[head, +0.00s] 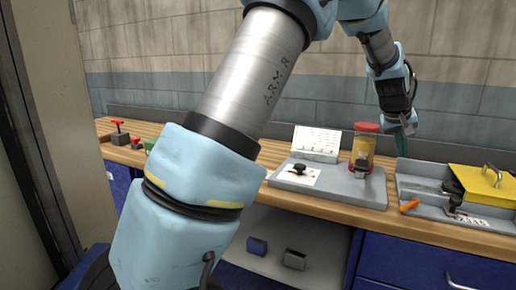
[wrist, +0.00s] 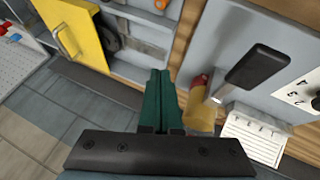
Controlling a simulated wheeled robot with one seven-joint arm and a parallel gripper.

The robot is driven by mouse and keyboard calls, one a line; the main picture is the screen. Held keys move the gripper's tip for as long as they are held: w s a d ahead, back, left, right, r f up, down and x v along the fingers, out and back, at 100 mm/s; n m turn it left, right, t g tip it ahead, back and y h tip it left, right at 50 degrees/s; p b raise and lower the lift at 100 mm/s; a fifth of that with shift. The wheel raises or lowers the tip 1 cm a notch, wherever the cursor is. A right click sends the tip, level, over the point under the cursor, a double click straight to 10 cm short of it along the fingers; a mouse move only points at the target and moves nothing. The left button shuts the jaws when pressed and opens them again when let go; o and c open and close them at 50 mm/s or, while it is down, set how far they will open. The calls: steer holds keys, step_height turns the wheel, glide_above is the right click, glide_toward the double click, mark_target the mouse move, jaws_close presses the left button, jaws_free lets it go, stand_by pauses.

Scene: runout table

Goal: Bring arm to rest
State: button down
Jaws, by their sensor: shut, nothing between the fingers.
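My gripper (head: 404,147) has green fingers and hangs above the back of the bench, between the grey tray with the jar and the grey tray with the yellow lid. In the wrist view the two green fingers (wrist: 157,80) lie together, shut with nothing between them. My arm rises large across the middle of the head view and bends down at the right. It hides part of the bench behind it.
The wooden bench (head: 328,208) carries a grey tray (head: 340,190) with a red-lidded jar (head: 363,150) and a white card (head: 316,141). At right, a tray holds a yellow lid (head: 480,183) and an orange item (head: 409,205). A red-handled item (head: 119,133) stands at left.

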steer(key=w+a+f+n+y, duration=0.1)
steer(key=a+f+y, duration=0.1)
steer(key=a, duration=1.1)
steer(key=a+f+y, duration=0.1)
steer(key=a+f, duration=0.1)
steer(key=a, duration=1.1)
steer(key=s+a+f+g+y, duration=0.1)
steer(key=s+a+f, duration=0.2)
steer(key=s+a, duration=0.4)
steer(key=s+a+f+n+g+y, duration=0.1)
steer(key=s+a+f, duration=0.2)
steer(key=s+a, duration=0.5)
steer(key=shift+s+a, duration=0.25)
steer(key=shift+a, duration=2.75)
